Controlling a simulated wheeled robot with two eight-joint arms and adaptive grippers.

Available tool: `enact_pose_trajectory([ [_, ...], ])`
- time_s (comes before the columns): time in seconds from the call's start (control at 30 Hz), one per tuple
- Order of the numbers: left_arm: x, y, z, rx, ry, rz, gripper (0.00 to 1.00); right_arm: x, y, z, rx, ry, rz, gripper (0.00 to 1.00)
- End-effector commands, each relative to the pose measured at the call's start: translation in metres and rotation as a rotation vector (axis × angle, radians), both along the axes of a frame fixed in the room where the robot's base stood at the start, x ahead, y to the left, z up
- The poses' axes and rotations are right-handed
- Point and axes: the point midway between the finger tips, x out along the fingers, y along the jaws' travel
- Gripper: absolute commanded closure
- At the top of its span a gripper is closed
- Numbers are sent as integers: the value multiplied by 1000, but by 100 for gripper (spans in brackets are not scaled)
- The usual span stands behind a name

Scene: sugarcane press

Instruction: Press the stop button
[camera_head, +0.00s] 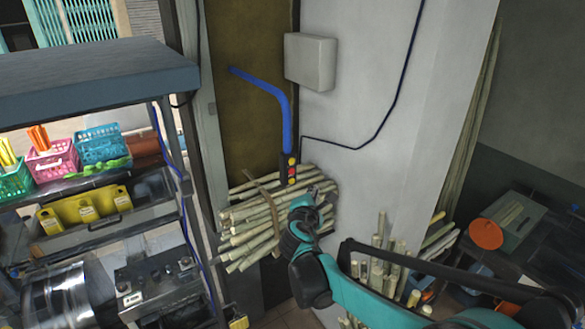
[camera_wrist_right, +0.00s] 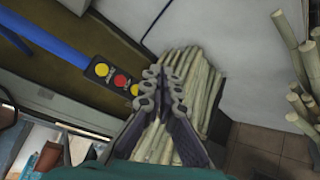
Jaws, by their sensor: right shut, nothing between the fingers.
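A dark button box (camera_head: 287,169) hangs at the lower end of a blue pipe by the wall. It carries a yellow, a red and another yellow button in a row. In the right wrist view the red button (camera_wrist_right: 120,81) sits between the upper yellow button (camera_wrist_right: 102,69) and the lower yellow button (camera_wrist_right: 135,90). My right gripper (camera_head: 303,208) is shut and empty, just below the box in the head view. In the wrist view its fingertips (camera_wrist_right: 163,88) are beside the lower yellow button; contact cannot be told. My left gripper is out of view.
A bundle of cane stalks (camera_head: 250,225) lies below and behind my right gripper. More stalks (camera_head: 385,265) stand by the white wall. A grey box (camera_head: 310,61) is on the wall above. A shelf with coloured baskets (camera_head: 100,145) stands at left.

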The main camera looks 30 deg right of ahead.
Motion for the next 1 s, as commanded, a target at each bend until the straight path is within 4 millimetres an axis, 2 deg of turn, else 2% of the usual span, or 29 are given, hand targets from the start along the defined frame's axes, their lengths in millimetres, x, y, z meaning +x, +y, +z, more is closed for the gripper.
enact_pose_trajectory([
  [0.27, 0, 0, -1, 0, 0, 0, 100, 5, 1, 0, 2, -1, 0, 100],
  [0.8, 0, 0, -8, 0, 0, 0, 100, 72, 6, -1, 2, -1, 0, 100],
  [1.0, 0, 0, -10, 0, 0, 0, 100, 85, 7, -1, 3, -2, 0, 100],
])
